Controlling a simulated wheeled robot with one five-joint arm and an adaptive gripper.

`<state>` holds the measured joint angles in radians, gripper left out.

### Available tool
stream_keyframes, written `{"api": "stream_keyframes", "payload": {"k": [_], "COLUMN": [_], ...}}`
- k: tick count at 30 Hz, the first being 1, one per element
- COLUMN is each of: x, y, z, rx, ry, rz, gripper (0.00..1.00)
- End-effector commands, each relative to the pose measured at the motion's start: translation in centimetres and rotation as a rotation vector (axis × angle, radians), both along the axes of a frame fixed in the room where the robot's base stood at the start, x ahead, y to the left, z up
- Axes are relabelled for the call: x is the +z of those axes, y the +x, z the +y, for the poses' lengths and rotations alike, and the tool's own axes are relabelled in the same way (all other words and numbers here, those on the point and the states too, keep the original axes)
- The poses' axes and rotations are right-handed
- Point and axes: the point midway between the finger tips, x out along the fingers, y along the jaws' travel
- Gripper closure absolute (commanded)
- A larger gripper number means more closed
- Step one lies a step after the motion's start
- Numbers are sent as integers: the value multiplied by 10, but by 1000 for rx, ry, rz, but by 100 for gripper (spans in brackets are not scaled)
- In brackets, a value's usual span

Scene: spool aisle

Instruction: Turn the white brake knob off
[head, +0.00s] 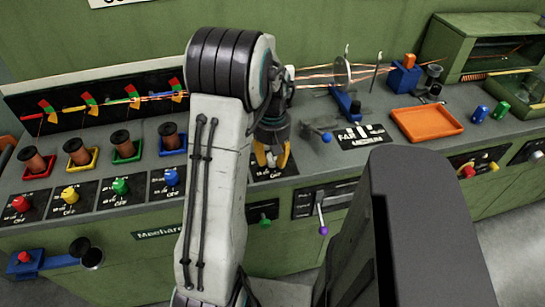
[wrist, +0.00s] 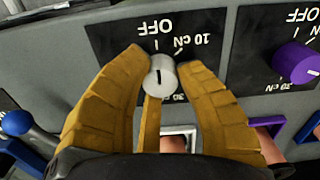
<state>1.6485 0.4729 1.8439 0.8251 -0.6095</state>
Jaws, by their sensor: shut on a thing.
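The white brake knob (wrist: 160,78) is a small round knob on a black dial plate (wrist: 114,28) with an OFF mark and a 10 cN mark. A short dark line shows on its face, running roughly up and down in the wrist view; its exact setting is hard to tell. My gripper (wrist: 161,70) has a yellow finger on each side of the knob and is shut on it. In the head view my gripper (head: 270,157) is down at the plate behind my arm.
A purple knob (wrist: 294,62) is beside the plate. Red (head: 21,203), yellow (head: 70,194), green (head: 120,187) and blue (head: 172,177) knobs line the front left. A blue-ball lever (head: 327,137) stands right of my gripper, with an orange tray (head: 427,124) beyond.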

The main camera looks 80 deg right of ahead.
Motion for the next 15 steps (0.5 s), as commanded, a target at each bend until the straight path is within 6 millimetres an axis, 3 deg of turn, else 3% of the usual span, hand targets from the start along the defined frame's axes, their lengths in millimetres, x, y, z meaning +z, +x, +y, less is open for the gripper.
{"api": "stream_keyframes", "payload": {"k": [15], "x": [-1], "y": [1], "z": [-1], "rx": [69], "ry": [-3], "rz": [1], "gripper": [100]}}
